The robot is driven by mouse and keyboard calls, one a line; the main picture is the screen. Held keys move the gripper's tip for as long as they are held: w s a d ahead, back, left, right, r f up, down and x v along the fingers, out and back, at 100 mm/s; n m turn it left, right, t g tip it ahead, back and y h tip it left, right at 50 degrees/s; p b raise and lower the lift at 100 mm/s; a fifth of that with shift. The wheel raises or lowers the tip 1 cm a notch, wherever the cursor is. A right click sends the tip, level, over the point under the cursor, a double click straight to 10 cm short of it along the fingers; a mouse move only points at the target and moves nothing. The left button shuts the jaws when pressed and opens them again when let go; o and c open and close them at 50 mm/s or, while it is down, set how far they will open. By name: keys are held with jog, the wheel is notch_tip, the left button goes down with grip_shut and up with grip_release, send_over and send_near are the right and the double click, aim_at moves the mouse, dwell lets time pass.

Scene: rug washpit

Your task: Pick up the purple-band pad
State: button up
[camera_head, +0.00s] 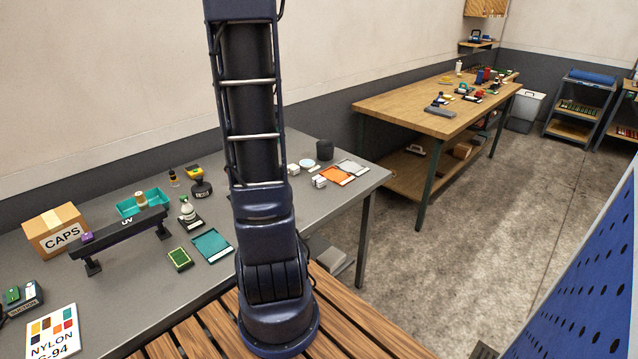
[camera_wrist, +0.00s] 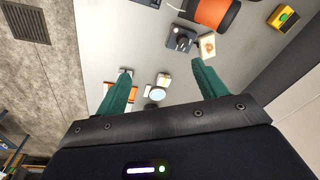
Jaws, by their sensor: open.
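No purple band can be made out for certain on any pad. Small pale blocks, possibly pads, stand near the bench's far right end in the head view: one at the front (camera_head: 319,181) and another (camera_head: 294,169) behind my arm's edge. In the wrist view a small whitish block (camera_wrist: 164,79) lies beside a round pale dish (camera_wrist: 157,93). A small purple item (camera_head: 87,238) shows at the left end of the black UV bar (camera_head: 125,228). My gripper (camera_wrist: 161,69) is open and empty, its green fingers above the bench. My arm hides part of the bench in the head view.
The grey bench (camera_head: 130,285) also holds a CAPS box (camera_head: 55,231), a teal tray (camera_head: 130,206), a teal mat (camera_head: 212,245), a dark cup (camera_head: 324,149) and an orange card (camera_head: 337,174). A slatted wooden surface (camera_head: 355,325) lies in front. A wooden table (camera_head: 390,100) stands farther back.

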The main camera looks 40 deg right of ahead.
jog(key=d+f+m, duration=0.3)
jog(key=d+f, duration=0.3)
jog(key=d, duration=0.4)
jog(key=m+g, duration=0.1)
jog(key=m, duration=0.2)
send_over(319, 178)
jog(key=shift+y, duration=0.3)
jog(key=shift+a+f, duration=0.2)
jog(key=shift+f, duration=3.4)
jog(key=shift+a+f, duration=0.15)
jog(key=shift+f, duration=3.4)
jog(key=shift+d+f, duration=0.2)
jog(key=shift+f, duration=1.1)
jog(key=shift+d+f, duration=0.2)
jog(key=shift+f, duration=1.1)
jog(key=shift+c, duration=0.4)
jog(key=c, duration=1)
